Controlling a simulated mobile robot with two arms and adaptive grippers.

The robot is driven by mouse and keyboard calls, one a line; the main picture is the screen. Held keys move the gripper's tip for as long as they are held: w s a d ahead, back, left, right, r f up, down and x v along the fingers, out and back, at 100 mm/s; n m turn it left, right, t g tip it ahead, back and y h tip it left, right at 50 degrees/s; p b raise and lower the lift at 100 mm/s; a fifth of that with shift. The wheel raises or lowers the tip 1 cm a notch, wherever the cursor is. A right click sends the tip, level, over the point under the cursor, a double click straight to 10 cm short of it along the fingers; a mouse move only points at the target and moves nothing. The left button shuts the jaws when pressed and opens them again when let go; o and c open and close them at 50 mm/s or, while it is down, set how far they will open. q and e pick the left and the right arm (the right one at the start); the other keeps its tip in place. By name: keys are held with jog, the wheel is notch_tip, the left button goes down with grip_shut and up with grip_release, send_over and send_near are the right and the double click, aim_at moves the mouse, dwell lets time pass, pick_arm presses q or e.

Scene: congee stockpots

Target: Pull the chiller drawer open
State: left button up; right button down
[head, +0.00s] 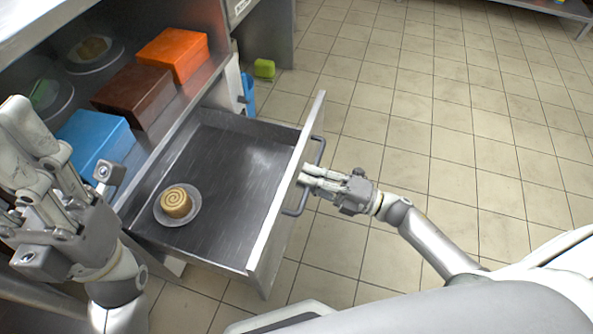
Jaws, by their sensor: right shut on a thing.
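The chiller drawer (222,155) is pulled out from the counter on the left, and its dark metal inside shows. A small dish (181,214) with a round spiral-topped roll (176,202) sits on the drawer floor towards the near left. A dark bar handle (319,152) runs along the outer face of the drawer front (288,190). My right gripper (306,177) is shut on the handle, with its fingers against the drawer front. My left gripper (38,135) is raised at the left, over the counter side and apart from the drawer; its jaw opening is unclear from this angle.
Orange (173,54), brown (133,95) and blue (96,137) boxes stand on the shelf above the drawer, beside plates. A green item (264,68) lies on the floor beyond the drawer. The tiled floor to the right is clear.

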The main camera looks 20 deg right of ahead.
jog(key=shift+v, duration=0.85)
jog(key=shift+r, duration=0.1)
jog(key=c, duration=1.5)
grip_release()
jog(key=v, duration=1.2)
